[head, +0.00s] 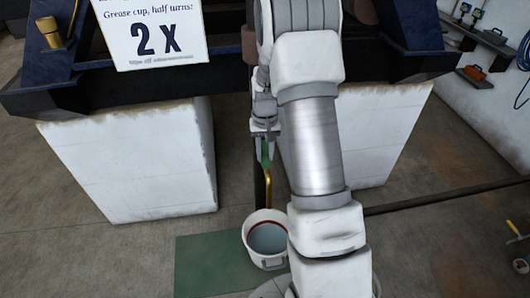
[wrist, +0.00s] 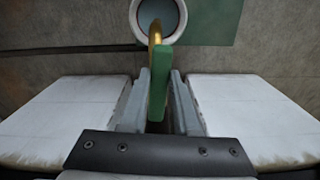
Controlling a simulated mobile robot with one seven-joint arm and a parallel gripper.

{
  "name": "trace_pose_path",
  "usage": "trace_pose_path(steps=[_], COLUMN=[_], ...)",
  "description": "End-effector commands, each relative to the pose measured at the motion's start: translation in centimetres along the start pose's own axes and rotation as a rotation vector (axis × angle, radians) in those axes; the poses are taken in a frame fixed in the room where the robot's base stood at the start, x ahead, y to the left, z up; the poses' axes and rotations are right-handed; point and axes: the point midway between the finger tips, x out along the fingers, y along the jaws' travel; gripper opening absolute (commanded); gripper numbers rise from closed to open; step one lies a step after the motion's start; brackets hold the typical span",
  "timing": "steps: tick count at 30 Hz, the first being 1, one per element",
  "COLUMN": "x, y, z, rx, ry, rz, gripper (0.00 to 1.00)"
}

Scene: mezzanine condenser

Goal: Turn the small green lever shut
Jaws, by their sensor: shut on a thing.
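The small green lever (wrist: 160,82) stands between the two grey fingers of my gripper (wrist: 159,76) in the wrist view. My gripper is shut on it, and the lever's far end sticks out past the fingertips. In the head view my gripper (head: 265,134) hangs beside my arm, with a bit of the green lever (head: 265,152) showing below it. A brass pipe (head: 269,184) runs down from there towards a white bucket (head: 249,241). The lever's pivot is hidden.
White blocks (head: 135,160) flank the gripper left and right, under a dark blue frame (head: 105,88). A sign (head: 153,35) hangs upper left. A dark bar (head: 440,196) lies right. Open floor surrounds the mat.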

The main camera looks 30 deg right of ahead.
Motion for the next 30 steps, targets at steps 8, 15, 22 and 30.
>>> trace_pose_path(steps=[8,15,22,30], x=[-0.07,-0.07,-0.07,0.00], y=[0.01,0.01,-0.01,-0.50], z=[-0.04,-0.05,-0.06,-0.08], rx=[0.000,0.000,0.002,0.067], ry=[0.001,0.001,0.002,0.002], rz=[0.000,0.000,0.000,0.000], gripper=[0.00,0.00,0.00,0.00])
